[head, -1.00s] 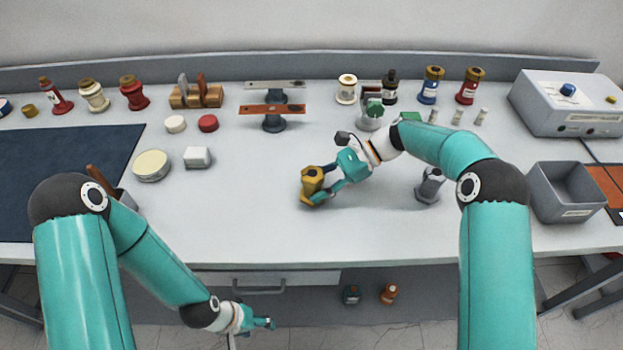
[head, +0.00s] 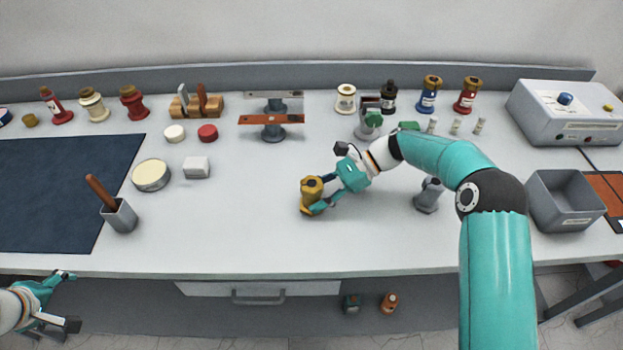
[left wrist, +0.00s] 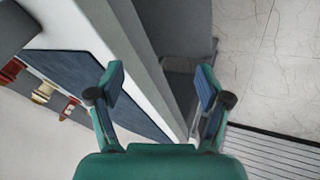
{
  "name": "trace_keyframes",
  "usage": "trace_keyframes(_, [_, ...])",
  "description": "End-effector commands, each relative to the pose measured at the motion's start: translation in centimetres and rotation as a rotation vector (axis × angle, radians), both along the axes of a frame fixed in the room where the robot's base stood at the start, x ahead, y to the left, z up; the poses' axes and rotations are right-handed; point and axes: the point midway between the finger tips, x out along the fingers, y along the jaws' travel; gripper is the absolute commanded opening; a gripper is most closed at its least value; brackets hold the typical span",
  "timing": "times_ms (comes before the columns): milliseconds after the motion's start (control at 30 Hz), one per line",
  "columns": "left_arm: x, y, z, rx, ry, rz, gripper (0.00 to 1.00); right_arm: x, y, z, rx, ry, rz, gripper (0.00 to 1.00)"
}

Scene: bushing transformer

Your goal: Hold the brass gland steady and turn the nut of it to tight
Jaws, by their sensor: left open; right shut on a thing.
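The brass gland (head: 311,188) stands on the middle of the bench in the head view, with a wider nut-like top and a dark opening. My right gripper (head: 318,192) is shut on the brass gland from its right side. My left gripper (head: 68,297) is at the lower left of the head view, off the front edge of the bench and far from the gland. It is open and empty. In the left wrist view its two fingers (left wrist: 160,90) are spread apart, with the bench edge and floor beyond them.
A grey cup with a brown-handled tool (head: 119,215) stands near the dark mat (head: 60,180). A round tin (head: 151,175) and a white block (head: 196,167) are left of the gland. A grey bin (head: 541,205) is at the right. The bench front between cup and gland is clear.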

Motion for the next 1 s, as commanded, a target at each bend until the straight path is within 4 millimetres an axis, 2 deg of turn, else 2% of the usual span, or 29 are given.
trace_keyframes(100, [0.0, 2.6, 3.9, 0.038, -0.075, 0.077, 0.78, -0.2, 0.0, -0.6, -0.006, 0.007, 0.005, 0.23])
trace_keyframes(167, [1.4, 3.0, 6.1, 0.073, -0.108, 0.038, 0.78, -0.2, 0.0, -0.6, -0.006, 0.007, 0.005, 0.23])
trace_keyframes(367, [6.4, 2.0, 10.3, 0.179, -0.149, -0.182, 0.78, -0.2, 0.1, -0.6, -0.007, 0.008, 0.006, 0.23])
trace_keyframes(567, [11.9, -0.2, 16.3, 0.342, -0.182, -0.443, 0.78, -0.2, 0.1, -0.6, -0.007, 0.007, 0.005, 0.23])
trace_keyframes(600, [13.5, -1.2, 17.3, 0.375, -0.186, -0.51, 0.78, -0.2, 0.1, -0.6, -0.007, 0.007, 0.005, 0.23])
trace_keyframes(767, [21.3, -7.8, 18.4, 0.465, -0.191, -0.788, 0.78, -0.2, 0.1, -0.6, -0.007, 0.007, 0.005, 0.23])
trace_keyframes(867, [25.7, -13.0, 19.3, 0.541, -0.198, -0.947, 0.78, -0.2, 0.1, -0.6, -0.007, 0.006, 0.005, 0.23])
trace_keyframes(900, [27.3, -15.3, 19.8, 0.575, -0.204, -1.008, 0.78, -0.2, 0.1, -0.6, -0.007, 0.006, 0.005, 0.23])
trace_keyframes(1000, [30.6, -20.5, 20.2, 0.598, -0.164, -1.133, 0.78, -0.2, 0.1, -0.6, -0.007, 0.006, 0.005, 0.23])
